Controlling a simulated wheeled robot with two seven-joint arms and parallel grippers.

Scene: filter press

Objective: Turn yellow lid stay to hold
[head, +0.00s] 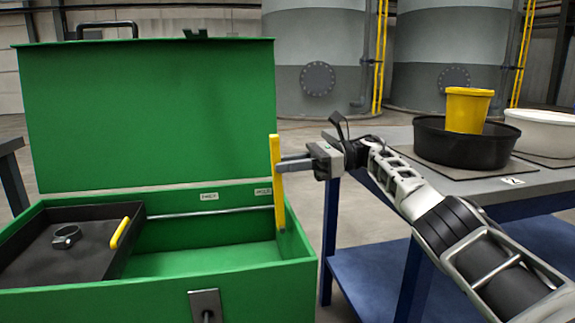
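The yellow lid stay (279,200) is a flat bar standing nearly upright at the right end of the green box (255,290). Its top reaches the right edge of the raised green lid (150,110), and its lower end is inside the box's right wall. My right gripper (281,164) comes in from the right, with its fingertips at the upper half of the stay. The fingers overlap the stay in this view, but the gap between them is too small to read. I cannot tell whether they grip it. My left gripper is out of view.
A dark tray (60,275) with a ring clamp (66,237) and a yellow handle (120,233) sits in the box's left part. A workbench (500,190) at right holds a black basin (465,148), a yellow bucket (467,108) and a white tub (545,130).

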